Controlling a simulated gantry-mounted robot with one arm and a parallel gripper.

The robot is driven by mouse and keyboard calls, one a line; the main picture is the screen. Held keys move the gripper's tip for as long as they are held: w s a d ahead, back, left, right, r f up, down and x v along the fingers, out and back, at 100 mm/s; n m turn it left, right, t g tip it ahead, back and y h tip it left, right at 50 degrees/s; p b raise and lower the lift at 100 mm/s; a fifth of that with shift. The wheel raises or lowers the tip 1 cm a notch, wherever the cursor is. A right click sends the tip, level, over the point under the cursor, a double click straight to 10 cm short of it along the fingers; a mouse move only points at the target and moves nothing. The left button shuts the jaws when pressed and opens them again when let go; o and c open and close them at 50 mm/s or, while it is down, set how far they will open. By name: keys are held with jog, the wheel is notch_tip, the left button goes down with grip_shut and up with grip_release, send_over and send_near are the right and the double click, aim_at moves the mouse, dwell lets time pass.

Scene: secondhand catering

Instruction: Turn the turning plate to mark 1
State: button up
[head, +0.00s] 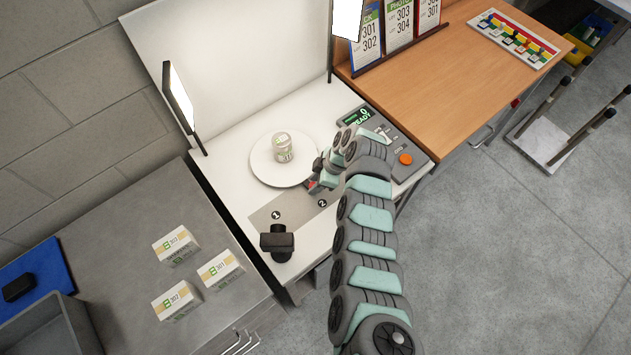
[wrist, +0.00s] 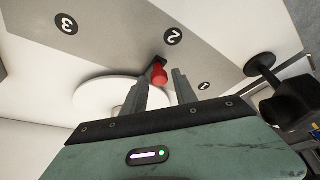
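The turning plate (head: 262,170) is a white disc on the white bench, with a labelled can (head: 283,147) standing on it. In the wrist view the plate (wrist: 92,93) lies behind my fingers. A red knob (wrist: 159,75) with a dark tip sticks out from its edge, pointing towards mark 2 (wrist: 173,36). Mark 1 (wrist: 204,86) is to the right and mark 3 (wrist: 66,23) to the left. In the head view, mark 1 (head: 276,215) is left of mark 2 (head: 322,203). My gripper (wrist: 161,79) is open, its fingers on either side of the red knob; contact is unclear.
A black camera on a stand (head: 277,241) stands near mark 1. A grey control box (head: 385,140) with an orange button reads 0 READY, right of the plate. A lit lamp panel (head: 179,97) stands at the left. Several boxes (head: 176,245) lie on the grey counter.

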grip_shut()
dwell(1.1)
